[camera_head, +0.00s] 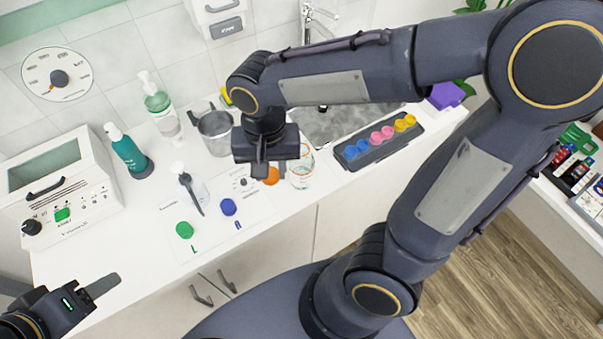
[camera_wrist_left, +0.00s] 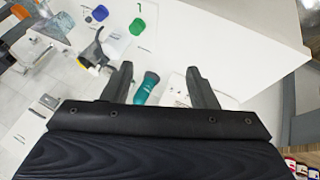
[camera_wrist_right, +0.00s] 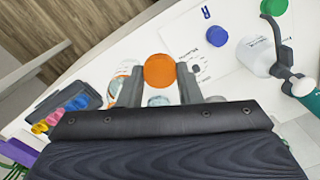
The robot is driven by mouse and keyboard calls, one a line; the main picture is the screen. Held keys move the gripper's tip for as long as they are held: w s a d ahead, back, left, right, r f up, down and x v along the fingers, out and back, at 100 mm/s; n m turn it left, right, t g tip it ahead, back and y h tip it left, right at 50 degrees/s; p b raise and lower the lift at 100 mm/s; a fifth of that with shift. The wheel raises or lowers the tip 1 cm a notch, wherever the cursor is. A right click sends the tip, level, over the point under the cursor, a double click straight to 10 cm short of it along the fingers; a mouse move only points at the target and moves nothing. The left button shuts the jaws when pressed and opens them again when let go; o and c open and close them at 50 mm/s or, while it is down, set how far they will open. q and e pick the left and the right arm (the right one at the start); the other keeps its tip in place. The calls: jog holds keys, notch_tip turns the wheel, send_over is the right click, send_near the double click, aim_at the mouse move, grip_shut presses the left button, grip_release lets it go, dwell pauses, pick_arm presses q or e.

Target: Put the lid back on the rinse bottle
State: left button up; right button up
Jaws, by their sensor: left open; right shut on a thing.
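My right gripper (camera_head: 262,165) is shut on an orange lid (camera_head: 271,176) above the counter. In the right wrist view the orange lid (camera_wrist_right: 160,70) shows between the fingertips. A clear bottle (camera_head: 302,170) with orange on its label, seemingly the rinse bottle, stands upright just right of this gripper, partly hidden by it. It also shows left of the lid in the right wrist view (camera_wrist_right: 120,75). A green lid (camera_head: 184,230) and a blue lid (camera_head: 228,207) lie flat on the counter. My left gripper (camera_head: 90,291) is open and empty at the front left; its spread fingers show in the left wrist view (camera_wrist_left: 162,83).
A white spray bottle (camera_head: 196,190), teal bottle (camera_head: 125,152), pump bottle (camera_head: 160,108) and clear pot (camera_head: 215,132) stand on the counter. A tray of coloured cups (camera_head: 370,157) lies right of the clear bottle. A white machine (camera_head: 70,185) is at left. The front left counter is clear.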

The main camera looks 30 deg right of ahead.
jog(key=w+d+f+n, duration=0.2)
jog(key=w+d, duration=0.1)
jog(key=w, duration=0.4)
jog(key=w+d+f+n, duration=0.2)
jog(key=w+d+f, duration=0.1)
jog(key=w, duration=0.4)
jog(key=shift+w+d+f+n, duration=0.2)
jog(key=shift+d+f+n, duration=0.1)
jog(key=shift+d+n, duration=0.15)
